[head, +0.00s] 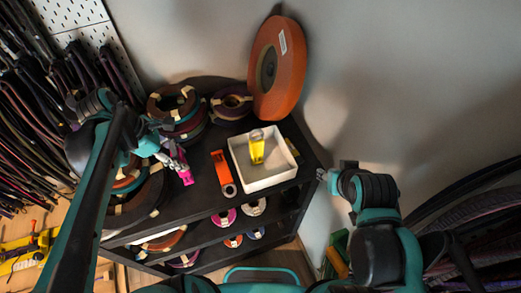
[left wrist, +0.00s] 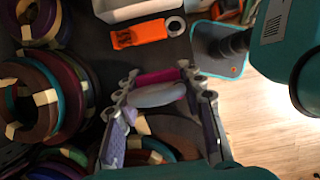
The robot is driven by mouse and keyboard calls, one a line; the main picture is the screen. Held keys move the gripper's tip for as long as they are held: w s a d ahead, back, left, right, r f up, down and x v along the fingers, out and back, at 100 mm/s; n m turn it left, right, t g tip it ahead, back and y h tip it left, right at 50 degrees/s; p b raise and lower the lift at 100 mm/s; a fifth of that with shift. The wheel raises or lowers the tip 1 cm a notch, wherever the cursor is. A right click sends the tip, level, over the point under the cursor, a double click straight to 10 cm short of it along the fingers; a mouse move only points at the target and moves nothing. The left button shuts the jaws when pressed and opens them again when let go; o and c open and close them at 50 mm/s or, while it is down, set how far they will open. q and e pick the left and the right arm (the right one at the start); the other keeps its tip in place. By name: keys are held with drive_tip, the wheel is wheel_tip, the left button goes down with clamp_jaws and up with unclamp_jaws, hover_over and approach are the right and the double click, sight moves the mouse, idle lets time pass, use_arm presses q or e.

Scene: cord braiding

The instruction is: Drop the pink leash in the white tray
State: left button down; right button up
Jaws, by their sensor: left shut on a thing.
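The pink leash (head: 186,177) is held between the fingers of my left gripper (head: 176,160), left of the white tray. In the left wrist view, the pink leash (left wrist: 157,77) spans the two fingertips of my left gripper (left wrist: 160,88), with a pale rounded piece beside it. The white tray (head: 286,177) sits on the dark shelf top with a yellow item (head: 257,148) inside. Its edge also shows at the top of the left wrist view (left wrist: 122,14). My right gripper (head: 334,173) is right of the shelf, apart from the tray; its fingers are too small to read.
An orange item (head: 222,172) lies between my left gripper and the tray. Stacked cord coils (head: 176,104) stand at the back left, and a large orange spool (head: 277,68) stands behind the tray. More coils (head: 137,202) lie under my left arm. Hanging cords fill the left wall.

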use_arm(q)
drive_tip(key=w+d+p, duration=0.1)
drive_tip(key=w+d, duration=0.3)
drive_tip(key=d, duration=0.5)
drive_tip(key=w+d+p, duration=0.2)
drive_tip(key=w+d, duration=0.1)
drive_tip(key=d, duration=0.6)
wheel_tip(320, 180, down, 7)
drive_tip(key=shift+w, duration=0.15)
drive_tip(key=shift+a, duration=0.1)
drive_tip(key=shift+f+b, duration=0.65)
drive_tip(key=shift+b, duration=0.05)
drive_tip(key=c, duration=1)
unclamp_jaws()
drive_tip(key=shift+r, duration=0.1)
drive_tip(key=shift+o, duration=0.2)
drive_tip(key=shift+r, duration=0.1)
